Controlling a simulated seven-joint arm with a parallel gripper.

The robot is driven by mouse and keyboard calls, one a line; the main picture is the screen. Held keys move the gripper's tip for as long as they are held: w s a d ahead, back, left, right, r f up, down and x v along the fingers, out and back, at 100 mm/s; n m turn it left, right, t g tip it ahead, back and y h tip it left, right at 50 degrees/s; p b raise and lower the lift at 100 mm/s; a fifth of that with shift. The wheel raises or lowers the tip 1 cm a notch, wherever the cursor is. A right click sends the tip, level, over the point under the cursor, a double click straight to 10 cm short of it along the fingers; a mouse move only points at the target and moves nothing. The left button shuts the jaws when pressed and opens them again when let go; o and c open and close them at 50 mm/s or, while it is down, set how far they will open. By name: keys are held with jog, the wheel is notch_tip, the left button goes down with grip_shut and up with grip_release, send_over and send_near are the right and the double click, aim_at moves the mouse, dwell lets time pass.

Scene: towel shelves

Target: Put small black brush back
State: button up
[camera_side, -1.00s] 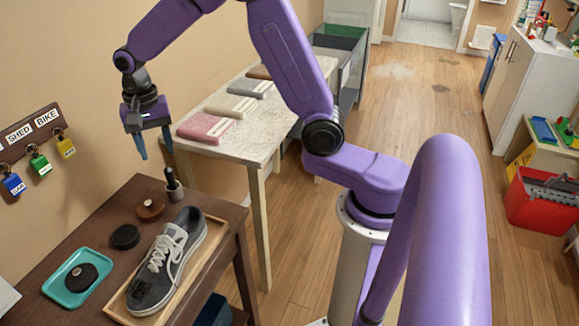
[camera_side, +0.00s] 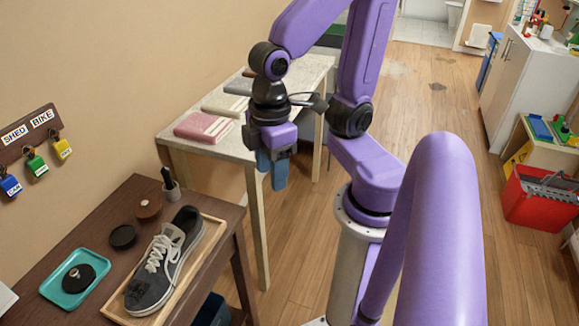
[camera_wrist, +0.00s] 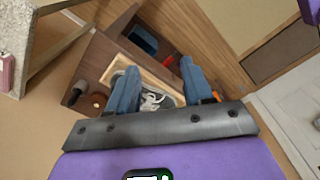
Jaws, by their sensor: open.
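My gripper (camera_side: 272,172) is open and empty in the side view, in the air to the right of the dark table and in front of the pale table. Its two blue fingers stand apart in the wrist view (camera_wrist: 160,88). A small dark upright thing with a thin handle (camera_side: 170,183), perhaps a brush in a cup, stands at the dark table's back corner. A round black piece with a small knob (camera_side: 79,278) lies in a teal tray (camera_side: 50,288); I cannot tell whether it is the small black brush.
A grey shoe (camera_side: 160,265) lies on a wooden tray (camera_side: 207,247) on the dark table (camera_side: 72,236). A black disc (camera_side: 123,237) and a brown round piece (camera_side: 148,208) are beside it. Folded towels (camera_side: 203,128) lie on the pale table (camera_side: 235,142). Padlocks (camera_side: 36,166) hang on the wall.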

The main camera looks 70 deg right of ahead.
jog(key=s, duration=0.1)
jog(key=s+d+n, duration=0.1)
jog(key=s+n, duration=0.1)
jog(key=shift+d+f, duration=0.2)
jog(key=shift+d, duration=0.05)
